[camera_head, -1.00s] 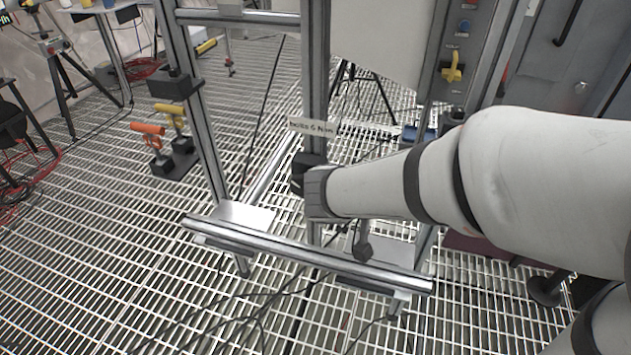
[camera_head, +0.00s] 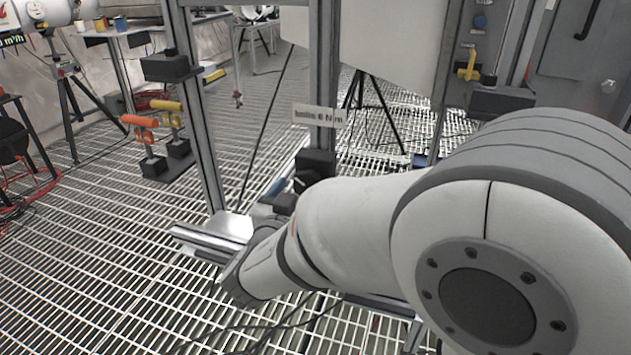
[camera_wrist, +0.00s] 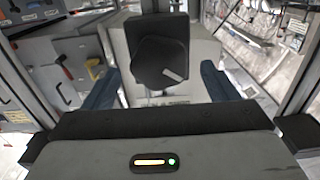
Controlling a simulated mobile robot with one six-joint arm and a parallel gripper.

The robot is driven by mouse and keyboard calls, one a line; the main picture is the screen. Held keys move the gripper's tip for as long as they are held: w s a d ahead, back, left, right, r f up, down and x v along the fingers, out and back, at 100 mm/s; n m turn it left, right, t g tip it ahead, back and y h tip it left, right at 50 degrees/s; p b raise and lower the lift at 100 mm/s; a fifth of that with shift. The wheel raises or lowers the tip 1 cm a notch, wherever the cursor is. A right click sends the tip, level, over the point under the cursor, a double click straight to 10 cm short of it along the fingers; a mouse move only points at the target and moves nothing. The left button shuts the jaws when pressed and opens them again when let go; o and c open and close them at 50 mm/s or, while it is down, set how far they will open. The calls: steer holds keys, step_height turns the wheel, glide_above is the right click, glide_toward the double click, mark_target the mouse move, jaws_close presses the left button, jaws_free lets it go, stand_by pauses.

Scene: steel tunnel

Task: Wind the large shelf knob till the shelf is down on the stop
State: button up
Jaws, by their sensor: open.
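A large dark knob (camera_wrist: 162,62) with a pale mark on its face fills the upper middle of the wrist view. My gripper (camera_wrist: 160,88) is open, one blue finger on each side of the knob with gaps; I see no contact. In the head view a black block (camera_head: 316,163), perhaps the knob's mount, sits on the upright post below a small label (camera_head: 319,116). My arm hides most of the gripper there. I cannot clearly make out the shelf or its stop; a flat metal plate (camera_head: 232,224) lies low on the frame.
A metal frame stands on the grating floor, with a rail (camera_head: 190,242) low at its front. Orange and yellow handles (camera_head: 140,122) stand at left. A yellow switch (camera_head: 468,65) is on a panel at right. Cables lie on the floor.

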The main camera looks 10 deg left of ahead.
mark_target(308, 185)
steer(key=shift+w+d, duration=0.15)
steer(key=shift+w, duration=1.3)
steer(key=shift+c, duration=0.5)
steer(key=c, duration=0.9)
